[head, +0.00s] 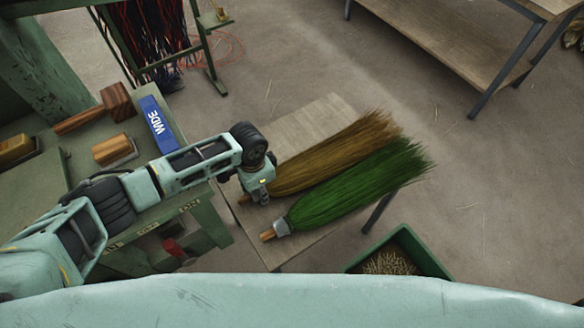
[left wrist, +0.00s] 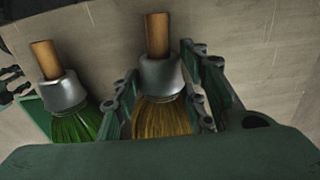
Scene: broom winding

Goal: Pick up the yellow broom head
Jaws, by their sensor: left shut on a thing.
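The yellow broom head (head: 340,153) lies on a small wooden table (head: 307,122), its bristles toward the upper right. My left gripper (head: 259,194) is at its handle end and covers most of its collar in the head view. In the left wrist view, the fingers (left wrist: 160,105) stand on both sides of the yellow broom head's grey metal collar (left wrist: 161,77), shut on it. Its short wooden stub (left wrist: 157,36) points away past the fingers. My right gripper is not in view.
A green broom head (head: 350,188) lies close beside the yellow one on the same table. A green bin (head: 424,257) with straw bits stands below the table. A green bench (head: 160,205) with a mallet (head: 98,107), a brush and a blue "WIDE" box (head: 157,124) is at the left.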

